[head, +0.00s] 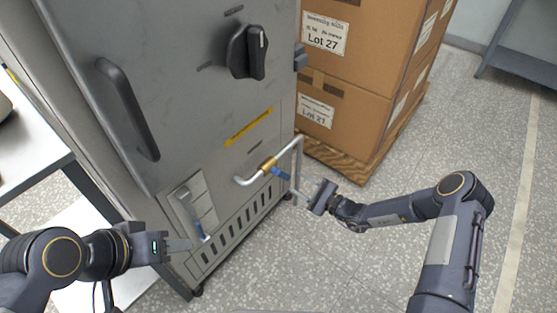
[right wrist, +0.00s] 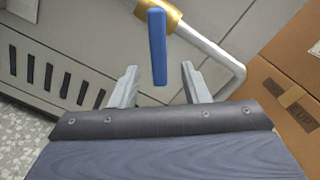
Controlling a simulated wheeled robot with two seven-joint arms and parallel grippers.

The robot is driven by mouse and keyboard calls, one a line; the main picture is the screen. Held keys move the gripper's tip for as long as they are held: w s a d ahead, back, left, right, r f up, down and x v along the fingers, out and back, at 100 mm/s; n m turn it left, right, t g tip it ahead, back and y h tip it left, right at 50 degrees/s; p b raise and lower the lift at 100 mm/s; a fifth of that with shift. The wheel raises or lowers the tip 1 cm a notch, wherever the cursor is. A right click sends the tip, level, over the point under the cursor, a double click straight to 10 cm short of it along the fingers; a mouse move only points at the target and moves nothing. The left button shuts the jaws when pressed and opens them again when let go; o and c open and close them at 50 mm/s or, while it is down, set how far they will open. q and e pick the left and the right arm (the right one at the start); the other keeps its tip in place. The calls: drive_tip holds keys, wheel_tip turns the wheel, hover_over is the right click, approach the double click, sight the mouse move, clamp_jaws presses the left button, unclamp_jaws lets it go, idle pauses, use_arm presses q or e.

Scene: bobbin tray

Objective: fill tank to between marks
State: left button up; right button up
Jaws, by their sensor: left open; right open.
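A grey metal cabinet (head: 200,110) carries a pipe (head: 297,150) low on its front, with a brass valve (head: 269,164) and a blue lever handle (head: 281,174). My right gripper (head: 305,187) is open in front of the valve. In the right wrist view the blue lever (right wrist: 157,45) lies between and just beyond the spread fingertips (right wrist: 158,70); I cannot see contact. A recessed gauge panel (head: 196,205) with a blue level low in it sits left of the valve. Its marks are too small to read. My left gripper (head: 190,244) is open beside the panel's lower part.
A black rotary knob (head: 248,52) and a long black door handle (head: 128,108) project from the cabinet front. Cardboard boxes (head: 345,105) on a wooden pallet (head: 372,165) stand to the right. A table (head: 28,150) is at the left.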

sight(287, 178)
drive_tip(key=shift+w+a+f+m+t, duration=0.2)
drive_tip(key=shift+w+f+m+t, duration=0.15)
drive_tip(key=shift+f, duration=0.4)
drive_tip(key=shift+w+a+f+h, duration=0.1)
drive_tip(key=shift+w+a+h, duration=0.15)
drive_tip(key=shift+w+h, duration=0.05)
drive_tip(key=b+x, duration=0.2)
drive_tip(key=x, duration=0.4)
drive_tip(key=shift+a, duration=0.1)
drive_tip(key=shift+w+a, duration=0.3)
drive_tip(key=shift+a, duration=0.1)
use_arm(q)
drive_tip(key=shift+w+a+f, duration=0.1)
drive_tip(key=shift+w+f, duration=0.1)
drive_tip(key=shift+f, duration=0.45)
drive_tip(key=shift+w+a+f, duration=0.1)
drive_tip(key=shift+w+f, duration=0.1)
drive_tip(key=shift+f, duration=0.4)
use_arm(e)
clamp_jaws()
